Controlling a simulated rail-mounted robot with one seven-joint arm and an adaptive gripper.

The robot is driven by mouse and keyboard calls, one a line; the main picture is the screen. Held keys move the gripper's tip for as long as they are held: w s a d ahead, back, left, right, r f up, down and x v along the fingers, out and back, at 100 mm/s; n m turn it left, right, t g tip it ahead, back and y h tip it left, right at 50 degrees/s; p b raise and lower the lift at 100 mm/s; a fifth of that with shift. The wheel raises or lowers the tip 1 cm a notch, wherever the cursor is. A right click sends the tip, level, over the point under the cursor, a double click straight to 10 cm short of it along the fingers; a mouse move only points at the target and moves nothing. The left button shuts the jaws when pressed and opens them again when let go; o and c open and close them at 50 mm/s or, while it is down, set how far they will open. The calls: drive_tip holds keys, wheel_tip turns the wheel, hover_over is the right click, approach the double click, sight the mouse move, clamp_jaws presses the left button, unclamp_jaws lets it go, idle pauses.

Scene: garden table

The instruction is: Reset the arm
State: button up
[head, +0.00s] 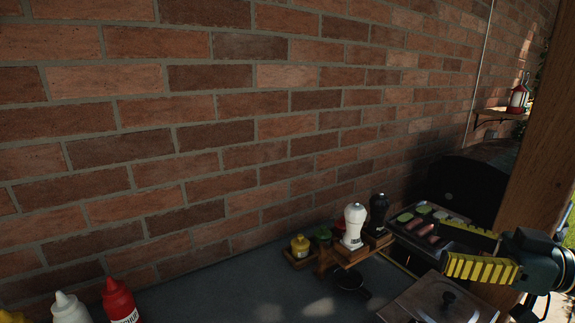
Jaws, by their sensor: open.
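My gripper (446,243) is at the right of the head view, reaching in from the right edge. Its two yellow ribbed fingers are spread apart and point left. I see nothing held between them. The fingers hang over the area between a tray of food (449,243) and a wooden board (403,307) with a dark, knobbed item on it. How high the gripper is above them is hard to tell.
A wooden caddy (324,263) holds a white shaker (353,227), a black shaker (378,213) and small jars. A small black pan (350,284) lies in front. Squeeze bottles, one red (119,301), stand at bottom left. A brick wall and wooden post (537,150) bound the space. The grey tabletop's middle is clear.

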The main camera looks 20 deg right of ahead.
drive_tip(key=w+a+f+n+g+y, duration=0.15)
drive_tip(key=w+a+f, duration=0.25)
drive_tip(key=a, duration=0.5)
drive_tip(key=w+a+f+n+g+p, duration=0.1)
drive_tip(key=w+a+f+g, duration=0.1)
drive_tip(key=w+a+f, duration=0.45)
drive_tip(key=w+a+f+n+g+y, duration=0.1)
drive_tip(key=w+a+f+g, duration=0.1)
drive_tip(key=a, duration=0.8)
drive_tip(key=w+a+f+t+h+p, duration=0.1)
drive_tip(key=a+f+t+h, duration=0.2)
drive_tip(key=a, duration=1.3)
drive_tip(key=s+d+r+m+t+h, duration=0.4)
drive_tip(key=s+r, duration=0.1)
drive_tip(key=r, duration=0.3)
drive_tip(key=s+d+r+m+t+h, duration=0.3)
drive_tip(key=s+r+m+t+h, duration=0.15)
drive_tip(key=r, duration=0.25)
drive_tip(key=s+d+r+m+t+h, duration=0.35)
drive_tip(key=s+r, duration=0.25)
drive_tip(key=r, duration=0.2)
wheel_tip(320, 180, up, 37)
drive_tip(key=p, duration=3.8)
drive_tip(key=shift+w+g+p, duration=0.3)
drive_tip(key=shift+g, duration=0.15)
